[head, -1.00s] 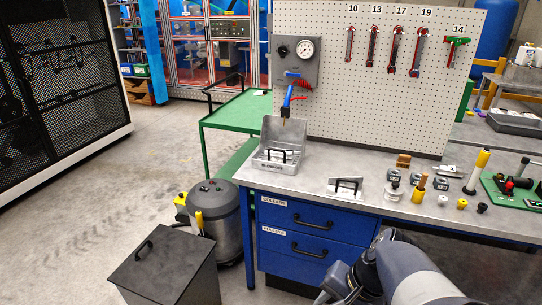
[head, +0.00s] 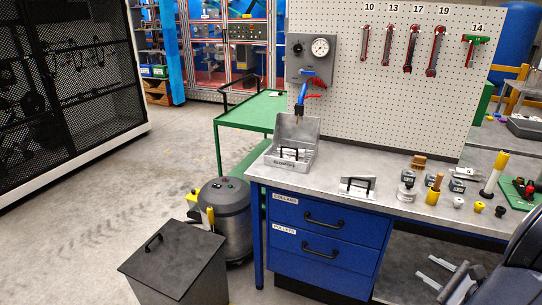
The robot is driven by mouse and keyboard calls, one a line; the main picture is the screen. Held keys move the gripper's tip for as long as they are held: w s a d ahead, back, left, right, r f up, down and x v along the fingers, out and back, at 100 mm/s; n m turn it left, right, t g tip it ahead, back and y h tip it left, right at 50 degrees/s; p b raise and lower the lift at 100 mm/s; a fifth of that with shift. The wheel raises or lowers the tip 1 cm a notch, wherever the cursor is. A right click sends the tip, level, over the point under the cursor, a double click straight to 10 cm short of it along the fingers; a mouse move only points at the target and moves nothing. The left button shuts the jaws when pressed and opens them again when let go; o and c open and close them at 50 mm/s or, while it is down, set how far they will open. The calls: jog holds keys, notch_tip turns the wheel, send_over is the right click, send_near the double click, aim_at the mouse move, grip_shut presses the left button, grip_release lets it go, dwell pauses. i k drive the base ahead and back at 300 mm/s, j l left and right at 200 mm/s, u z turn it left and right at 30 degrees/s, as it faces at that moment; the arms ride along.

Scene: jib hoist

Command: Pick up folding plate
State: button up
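A small light-grey metal plate with a black handle (head: 357,187) lies on the front part of the grey workbench; it looks like the folding plate, though no label names it. A similar black handle shows inside the open metal box (head: 290,155) to its left. My gripper (head: 434,272) is at the lower right, in front of the bench and below its top. Its two grey fingers point left and stand apart, with nothing seen between them. It is well away from the plate and touches nothing that I can make out.
Knobs, blocks and a yellow-topped post (head: 494,174) stand on the bench right of the plate. Blue drawers (head: 318,220) are below it. A pegboard (head: 380,90) with wrenches rises behind. A dark lidded bin (head: 178,265) and a grey vacuum (head: 225,215) stand on the floor left.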

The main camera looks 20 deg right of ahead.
aim_at(291, 151)
jog(key=i+l+u, duration=0.2)
jog(key=u, duration=0.15)
jog(key=i+l+u, duration=0.5)
jog(key=u, duration=0.2)
jog(key=i+l, duration=0.15)
jog(key=l, duration=0.15)
jog(key=i+l, duration=0.15)
jog(key=l, duration=0.2)
jog(key=i+l+u, duration=0.1)
jog(key=l, duration=0.2)
jog(key=i+l, duration=0.15)
jog(key=l, duration=0.2)
